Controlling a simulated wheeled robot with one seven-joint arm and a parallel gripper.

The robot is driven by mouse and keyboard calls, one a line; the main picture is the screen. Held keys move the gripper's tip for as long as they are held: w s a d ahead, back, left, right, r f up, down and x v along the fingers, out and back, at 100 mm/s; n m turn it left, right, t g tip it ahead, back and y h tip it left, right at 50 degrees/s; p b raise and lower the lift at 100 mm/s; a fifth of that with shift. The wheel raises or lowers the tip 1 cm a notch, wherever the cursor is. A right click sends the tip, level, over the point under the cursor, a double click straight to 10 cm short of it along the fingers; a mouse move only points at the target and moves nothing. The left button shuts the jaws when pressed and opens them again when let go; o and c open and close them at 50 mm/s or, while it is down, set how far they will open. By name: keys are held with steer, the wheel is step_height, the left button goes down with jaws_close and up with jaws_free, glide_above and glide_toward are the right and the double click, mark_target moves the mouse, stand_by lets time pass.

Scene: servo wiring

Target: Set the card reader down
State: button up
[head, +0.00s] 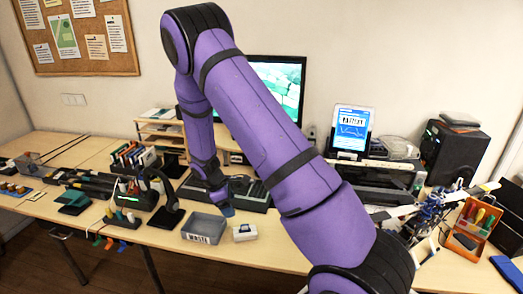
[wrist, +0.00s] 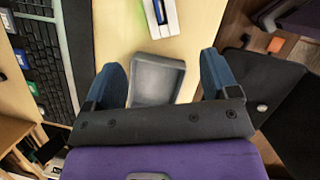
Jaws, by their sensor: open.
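A small white device with a dark slot (head: 244,232) sits on the table, just right of an empty grey tray (head: 204,226). It may be the card reader, but I cannot tell for sure. The white device also shows at the top of the wrist view (wrist: 161,16), and the tray shows below it (wrist: 156,84). My gripper (wrist: 161,62) is open, with its blue fingers on either side of the tray in that view and nothing held between them. In the head view my gripper (head: 226,208) hangs above the table behind the tray and the device, partly hidden by my wrist.
A keyboard (wrist: 38,58) lies left in the wrist view. A monitor (head: 279,82), a tablet on a stand (head: 352,127) and a black box (head: 452,152) stand behind. An orange tool bin (head: 474,226) is at right. Bare tabletop surrounds the device's front.

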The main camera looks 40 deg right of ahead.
steer(key=s+a+r+m+t+y, duration=0.1)
steer(key=s+a+r+m, duration=0.15)
steer(key=r, duration=0.65)
steer(key=s+a+r+m+t, duration=0.1)
steer(key=s+r+m, duration=0.15)
steer(key=r, duration=0.65)
steer(key=s+a+r+m+t+y, duration=0.1)
steer(key=s+r, duration=0.3)
steer(key=r, duration=0.5)
steer(key=s+a+r+m+t, duration=0.2)
steer(key=s+r, duration=0.4)
steer(key=s, duration=0.4)
steer(key=s+a+r+m+t+y, duration=0.1)
steer(key=s+a+r+m+t, duration=0.1)
steer(key=s+r, duration=0.4)
steer(key=s+m, duration=0.1)
steer(key=s, duration=0.4)
steer(key=shift+r+y, duration=0.3)
